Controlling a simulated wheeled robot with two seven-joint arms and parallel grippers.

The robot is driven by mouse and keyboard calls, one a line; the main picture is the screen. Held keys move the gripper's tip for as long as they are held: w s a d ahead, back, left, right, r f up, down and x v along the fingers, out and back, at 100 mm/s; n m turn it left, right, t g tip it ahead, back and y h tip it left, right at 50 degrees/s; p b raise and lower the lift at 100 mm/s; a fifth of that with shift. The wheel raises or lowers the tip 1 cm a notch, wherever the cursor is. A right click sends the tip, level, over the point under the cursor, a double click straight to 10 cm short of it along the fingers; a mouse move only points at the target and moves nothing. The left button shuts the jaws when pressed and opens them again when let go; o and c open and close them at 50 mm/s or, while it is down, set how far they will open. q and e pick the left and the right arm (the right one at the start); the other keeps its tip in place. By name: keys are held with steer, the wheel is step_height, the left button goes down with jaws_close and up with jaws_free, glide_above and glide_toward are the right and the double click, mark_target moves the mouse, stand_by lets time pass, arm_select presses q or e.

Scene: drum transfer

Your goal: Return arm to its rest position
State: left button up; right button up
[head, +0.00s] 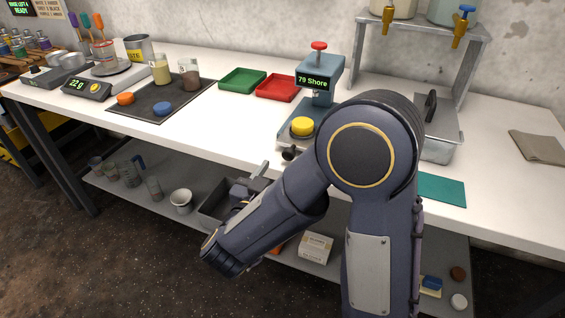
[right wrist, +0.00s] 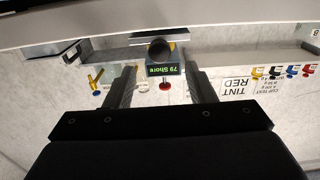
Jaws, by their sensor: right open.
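My right arm reaches in from the bottom right of the head view, its forearm bent down to the left. My right gripper (head: 258,178) is low in front of the table's front edge, partly hidden by my forearm. In the right wrist view the picture is upside down, and the two fingers (right wrist: 162,88) stand wide apart with nothing held between them. The hardness tester (head: 318,85) reads 79 Shore, and a yellow puck (head: 302,126) sits on it. Its black knob (head: 290,153) also shows in the right wrist view (right wrist: 160,49). My left gripper is not in view.
The white table (head: 225,125) bears a green tray (head: 242,80), a red tray (head: 277,87), a dark mat (head: 137,109) with orange and blue pucks, and a scale (head: 87,90). A lower shelf (head: 105,178) holds cups and boxes under my forearm. A metal stand (head: 468,60) is at right.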

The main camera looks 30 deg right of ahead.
steer(key=v, duration=0.2)
steer(key=shift+s+a, duration=0.2)
steer(key=shift+a, duration=0.05)
steer(key=shift+w, duration=0.1)
step_height(320, 180, up, 10)
steer(key=w+a+n+t+y+p, duration=0.3)
steer(key=y+p, duration=0.4)
steer(key=y, duration=0.9)
steer(key=s+d+f+n+g+p, duration=0.1)
steer(key=s+g, duration=0.2)
steer(key=s, duration=0.4)
steer(key=s+d+n+g+y+p, duration=0.1)
steer(key=s+n+g+p, duration=0.1)
steer(key=s, duration=0.5)
steer(key=s+d+f+n+g+p, duration=0.1)
steer(key=s+g, duration=0.3)
steer(key=s, duration=0.4)
steer(key=shift+d+f+n+p, duration=0.15)
steer(key=shift+f+n+p, duration=0.15)
steer(key=shift+n+p, duration=0.2)
